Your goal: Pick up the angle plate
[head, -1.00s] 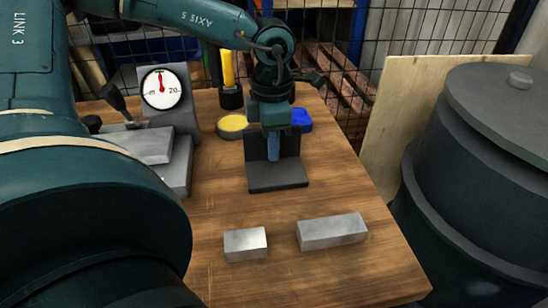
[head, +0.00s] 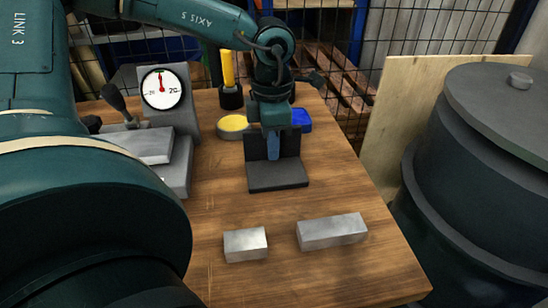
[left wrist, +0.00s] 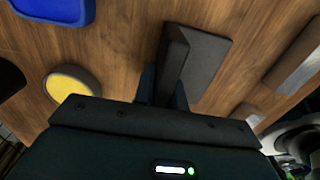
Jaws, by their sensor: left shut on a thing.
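The angle plate (head: 277,177) is a dark grey L-shaped block at the middle of the wooden table, with its flat leg toward me and its upright wall at the back. It also shows in the left wrist view (left wrist: 206,62). My left gripper (head: 273,148) comes down from above and is shut on the upright wall, one bluish finger showing in front of it. In the left wrist view the wall runs between the fingers, which are mostly hidden behind the gripper body. I cannot tell whether the plate's underside touches the table. My right gripper is in neither view.
Two bare metal blocks (head: 245,244) (head: 332,231) lie nearer me. A dial gauge (head: 162,88) stands left. A yellow-topped round tin (head: 232,125), a blue tray (head: 301,119) and a yellow-handled tool (head: 228,75) are behind. A dark drum (head: 480,150) stands right of the table (head: 340,280).

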